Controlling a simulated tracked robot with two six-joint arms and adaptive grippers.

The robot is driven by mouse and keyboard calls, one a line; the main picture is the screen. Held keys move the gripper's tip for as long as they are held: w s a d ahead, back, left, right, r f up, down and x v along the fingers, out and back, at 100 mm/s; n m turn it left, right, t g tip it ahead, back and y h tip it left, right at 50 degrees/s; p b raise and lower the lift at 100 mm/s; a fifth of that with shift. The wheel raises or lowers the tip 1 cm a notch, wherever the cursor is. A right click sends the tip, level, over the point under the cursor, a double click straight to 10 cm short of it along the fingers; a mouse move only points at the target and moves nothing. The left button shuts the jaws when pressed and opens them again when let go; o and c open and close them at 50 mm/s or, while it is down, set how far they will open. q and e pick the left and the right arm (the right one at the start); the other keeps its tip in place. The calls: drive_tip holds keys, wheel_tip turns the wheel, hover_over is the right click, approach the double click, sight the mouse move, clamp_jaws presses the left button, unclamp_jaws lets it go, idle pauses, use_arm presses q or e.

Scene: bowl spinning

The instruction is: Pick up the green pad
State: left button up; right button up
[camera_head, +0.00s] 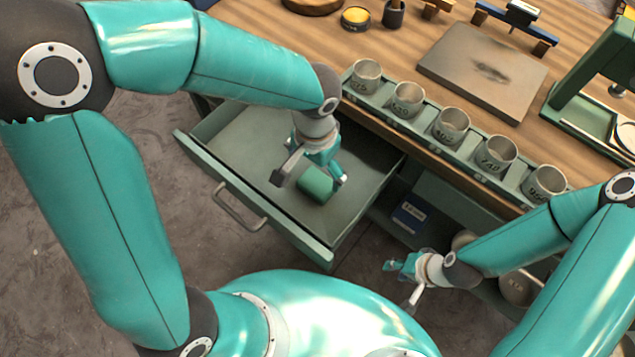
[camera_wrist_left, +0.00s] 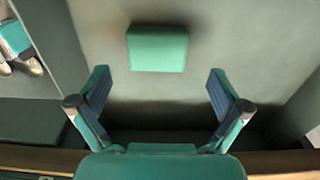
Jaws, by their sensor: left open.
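The green pad (camera_head: 316,184) lies on the floor of the open drawer (camera_head: 222,155). My left gripper (camera_head: 311,181) reaches down into the drawer at the pad, its fingers spread. In the left wrist view the pad (camera_wrist_left: 157,49) is a flat rounded block ahead of the fingertips and centred between them, and the open left gripper (camera_wrist_left: 160,88) holds nothing. My right gripper (camera_head: 402,281) is low at the right, outside the drawer, and looks empty; its finger opening is too small to judge.
The drawer front with its handle (camera_head: 238,207) and the side walls surround the left gripper. A rack of several metal cups (camera_head: 452,125) lines the bench edge. A dark plate (camera_head: 482,70) lies on the bench. A blue box (camera_head: 409,216) sits on the shelf below.

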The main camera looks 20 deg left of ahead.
sight(316, 183)
use_arm(q)
drive_tip(key=shift+s+d+f, duration=0.1)
drive_tip(key=shift+s+f, duration=0.05)
drive_tip(key=shift+f, duration=1.2)
drive_tip(key=shift+s+f, duration=0.1)
drive_tip(key=shift+f, duration=1.25)
drive_tip(key=shift+c, duration=0.3)
drive_tip(key=c, duration=1)
